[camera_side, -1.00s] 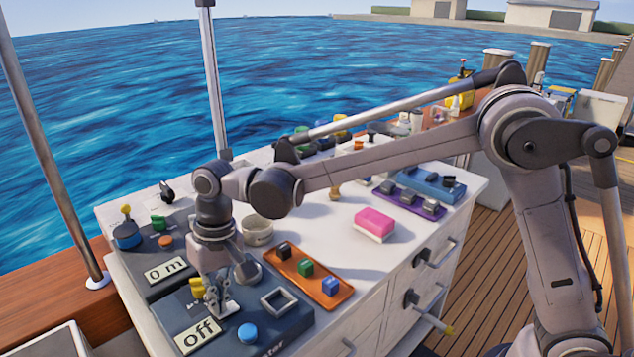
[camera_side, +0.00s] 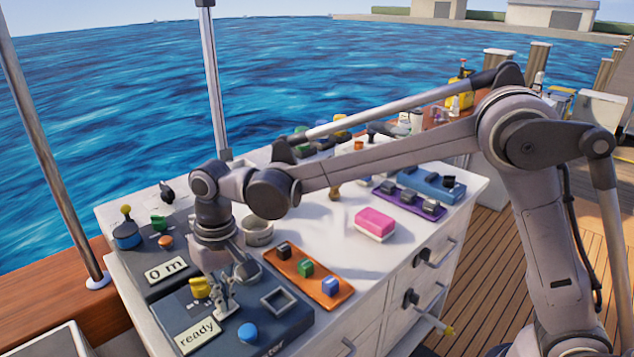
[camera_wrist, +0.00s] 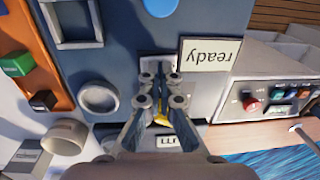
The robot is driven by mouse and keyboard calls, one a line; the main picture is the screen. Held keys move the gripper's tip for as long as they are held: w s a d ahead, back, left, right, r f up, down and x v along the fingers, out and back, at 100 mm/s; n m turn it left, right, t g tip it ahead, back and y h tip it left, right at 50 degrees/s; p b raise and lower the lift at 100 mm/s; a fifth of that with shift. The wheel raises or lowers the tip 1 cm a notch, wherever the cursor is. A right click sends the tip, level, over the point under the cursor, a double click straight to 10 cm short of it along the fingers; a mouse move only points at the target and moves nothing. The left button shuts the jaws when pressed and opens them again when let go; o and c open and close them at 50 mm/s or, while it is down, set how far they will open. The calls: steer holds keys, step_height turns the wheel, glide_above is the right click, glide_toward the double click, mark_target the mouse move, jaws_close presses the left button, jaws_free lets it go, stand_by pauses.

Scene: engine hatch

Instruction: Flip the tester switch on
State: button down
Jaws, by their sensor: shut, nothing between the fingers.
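The tester (camera_side: 290,322) is a dark blue-grey box at the near end of the white bench top. Its display plate (camera_side: 197,336) reads "ready"; the plate also shows upside down in the wrist view (camera_wrist: 209,52). A blue button (camera_side: 247,333) and an empty square frame (camera_side: 279,301) are on its top. My gripper (camera_side: 226,308) is shut and empty, low over the tester at a pale switch plate (camera_wrist: 155,63). The fingers hide most of the switch, so I cannot tell its lever's position or contact. A yellow part (camera_side: 200,287) shows just behind the fingers.
A second dark box with a "0 m" display (camera_side: 166,270) adjoins behind. An orange tray (camera_side: 308,276) with several coloured blocks lies to the right. A grey cup (camera_side: 258,230) and a pink sponge (camera_side: 375,222) stand on the bench, with clear white surface between them.

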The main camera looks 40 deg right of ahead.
mark_target(218, 314)
stand_by(0.3)
step_height(218, 314, up, 14)
steer(key=a, duration=0.2)
stand_by(0.4)
steer(key=s+d+t, duration=0.2)
steer(key=d, duration=0.6)
steer(key=s+d+t, duration=0.1)
steer(key=s+d, duration=0.2)
steer(key=d, duration=0.5)
steer(key=s+d+f+t+h, duration=0.1)
steer(key=s+d+f+t, duration=0.3)
steer(key=s+d+f, duration=0.5)
steer(key=s+d, duration=0.1)
steer(key=d, duration=0.2)
steer(key=shift+s+d+f, duration=0.2)
steer(key=shift+d+f, duration=0.05)
steer(key=shift+f, duration=0.1)
